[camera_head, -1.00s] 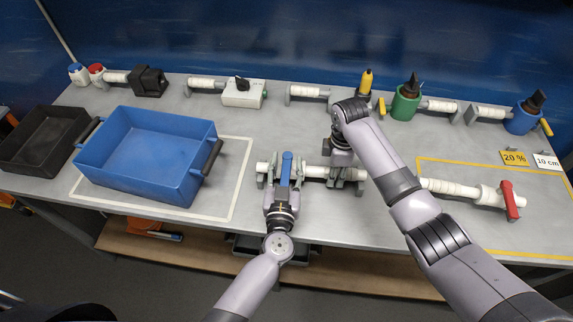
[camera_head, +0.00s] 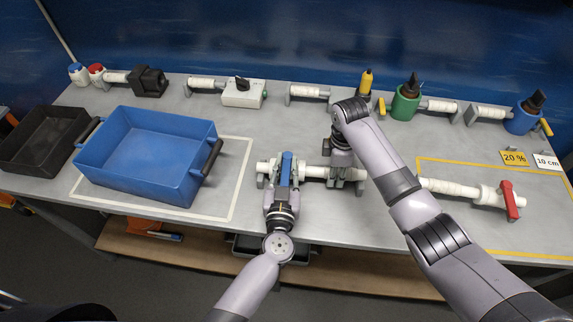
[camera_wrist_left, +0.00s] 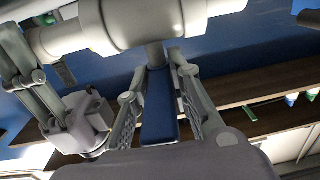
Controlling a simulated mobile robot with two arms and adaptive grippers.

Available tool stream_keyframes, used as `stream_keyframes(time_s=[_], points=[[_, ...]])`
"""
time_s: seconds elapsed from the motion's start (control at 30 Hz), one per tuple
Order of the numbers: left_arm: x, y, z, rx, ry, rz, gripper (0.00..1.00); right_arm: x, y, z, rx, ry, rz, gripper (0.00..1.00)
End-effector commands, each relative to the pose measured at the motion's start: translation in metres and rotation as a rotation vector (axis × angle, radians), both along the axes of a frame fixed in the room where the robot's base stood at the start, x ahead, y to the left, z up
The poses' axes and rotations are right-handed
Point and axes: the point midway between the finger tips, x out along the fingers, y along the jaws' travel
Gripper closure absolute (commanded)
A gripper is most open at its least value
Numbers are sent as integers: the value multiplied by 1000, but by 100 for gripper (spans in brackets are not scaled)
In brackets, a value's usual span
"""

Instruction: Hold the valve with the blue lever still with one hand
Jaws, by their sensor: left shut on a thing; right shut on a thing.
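The valve with the blue lever (camera_head: 286,168) lies on the table's front middle, its white pipe (camera_head: 313,171) running left to right. My left gripper (camera_head: 284,184) comes from the front and is shut on the blue lever. In the left wrist view the lever (camera_wrist_left: 159,105) shows between its two fingers, below the white valve body (camera_wrist_left: 140,22). My right gripper (camera_head: 346,176) comes down from above and is shut on the right part of the same pipe. The right fingertips are partly hidden by the gripper itself.
A blue crate (camera_head: 150,117) stands left inside a white outline, a black tray (camera_head: 30,165) beyond it. Another valve with a red lever (camera_head: 509,200) lies right in a yellow outline. Fittings, including a green valve (camera_head: 404,105), line the back. The middle table strip is clear.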

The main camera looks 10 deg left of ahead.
Motion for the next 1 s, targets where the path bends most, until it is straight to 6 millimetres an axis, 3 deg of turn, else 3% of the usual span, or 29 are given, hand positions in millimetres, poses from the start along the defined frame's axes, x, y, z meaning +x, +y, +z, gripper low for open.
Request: stream_keyframes(time_s=[0.57, 1.0], points=[[0, 2, 0, 1, -2, -43, 100, 0, 0, 0, 0, -1, 0, 100], [2, 11, 2, 14, -7, -354, 100, 0, 0, 0, 0, 0, 1, 100]])
